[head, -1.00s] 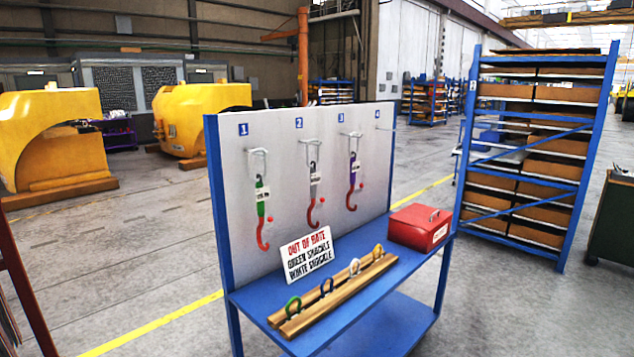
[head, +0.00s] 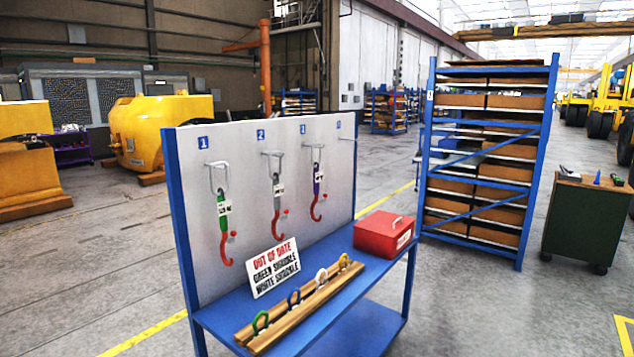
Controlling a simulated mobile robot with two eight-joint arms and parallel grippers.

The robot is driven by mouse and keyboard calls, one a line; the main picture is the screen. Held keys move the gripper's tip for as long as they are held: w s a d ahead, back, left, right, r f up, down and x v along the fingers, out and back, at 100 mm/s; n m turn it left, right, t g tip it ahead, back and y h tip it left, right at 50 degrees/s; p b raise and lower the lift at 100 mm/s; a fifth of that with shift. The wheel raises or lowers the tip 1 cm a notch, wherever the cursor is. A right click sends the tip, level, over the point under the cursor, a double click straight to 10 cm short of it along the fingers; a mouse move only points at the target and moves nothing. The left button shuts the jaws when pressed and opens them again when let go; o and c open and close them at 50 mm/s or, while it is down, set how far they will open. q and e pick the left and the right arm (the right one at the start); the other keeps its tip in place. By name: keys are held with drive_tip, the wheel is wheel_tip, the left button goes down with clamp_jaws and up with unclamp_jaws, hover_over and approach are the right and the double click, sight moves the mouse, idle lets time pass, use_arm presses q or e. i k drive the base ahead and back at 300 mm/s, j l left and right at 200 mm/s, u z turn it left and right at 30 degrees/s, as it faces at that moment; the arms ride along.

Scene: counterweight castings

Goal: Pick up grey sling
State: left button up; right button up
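The grey sling (head: 277,194) hangs from the hook under number 2 on the grey back panel (head: 330,225) of a blue stand. It has a white tag and a red hook at its lower end. A green sling (head: 223,215) hangs to its left under number 1. A purple sling (head: 317,185) hangs to its right under number 3. The peg under number 4 (head: 346,139) is bare. Neither of my grippers shows in the head view.
On the blue shelf (head: 372,268) are a red box (head: 384,234), an out-of-date sign (head: 273,267) and a wooden rack (head: 300,306) with several shackles. A blue shelving unit (head: 487,160) and a green cabinet (head: 588,222) stand to the right. Floor in front is clear.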

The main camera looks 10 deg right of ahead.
sight(279, 189)
drive_tip(key=i+l+u, duration=0.35)
drive_tip(key=i+l, duration=0.7)
